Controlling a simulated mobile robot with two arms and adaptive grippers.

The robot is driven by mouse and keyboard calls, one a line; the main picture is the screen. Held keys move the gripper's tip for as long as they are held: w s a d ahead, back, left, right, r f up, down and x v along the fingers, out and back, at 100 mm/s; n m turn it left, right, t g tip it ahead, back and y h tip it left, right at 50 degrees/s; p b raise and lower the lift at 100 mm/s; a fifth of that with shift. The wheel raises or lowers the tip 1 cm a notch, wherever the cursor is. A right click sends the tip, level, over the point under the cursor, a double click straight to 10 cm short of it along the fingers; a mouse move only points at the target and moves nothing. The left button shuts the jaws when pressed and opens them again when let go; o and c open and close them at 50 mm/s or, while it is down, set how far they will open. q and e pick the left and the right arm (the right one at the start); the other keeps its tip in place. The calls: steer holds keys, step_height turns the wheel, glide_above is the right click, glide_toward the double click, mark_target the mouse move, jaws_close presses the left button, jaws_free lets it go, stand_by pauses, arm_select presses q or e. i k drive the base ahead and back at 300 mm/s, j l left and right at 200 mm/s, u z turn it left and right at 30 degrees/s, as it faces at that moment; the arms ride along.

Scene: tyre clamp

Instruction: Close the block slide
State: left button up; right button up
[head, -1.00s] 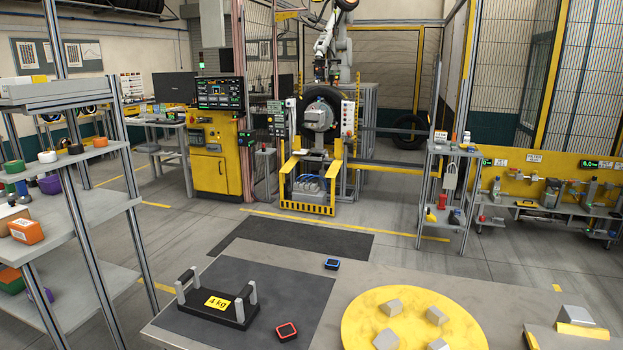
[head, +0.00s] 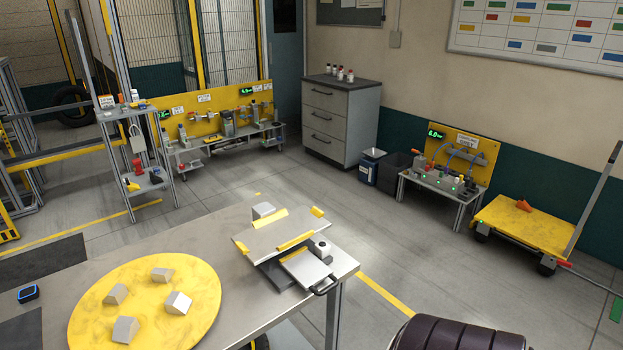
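A fixture with a grey plate (head: 285,236) and yellow edge strips sits at the right end of the grey table. A flat grey slide (head: 303,268) with a dark handle (head: 325,285) sticks out from under the plate toward the near right. A grey block (head: 263,210) shows behind the plate, and a small block with a dark round spot (head: 320,249) is beside the slide. I cannot tell which part is the block slide. Neither of my grippers is in view.
A yellow disc (head: 205,325) with several grey blocks lies on the table (head: 190,236), left of the fixture. A blue-rimmed device (head: 28,293) is at the left. A dark ribbed round object (head: 455,335) stands beyond the table's right end.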

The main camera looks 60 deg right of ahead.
mark_target(308, 270)
steer(key=z, duration=1.85)
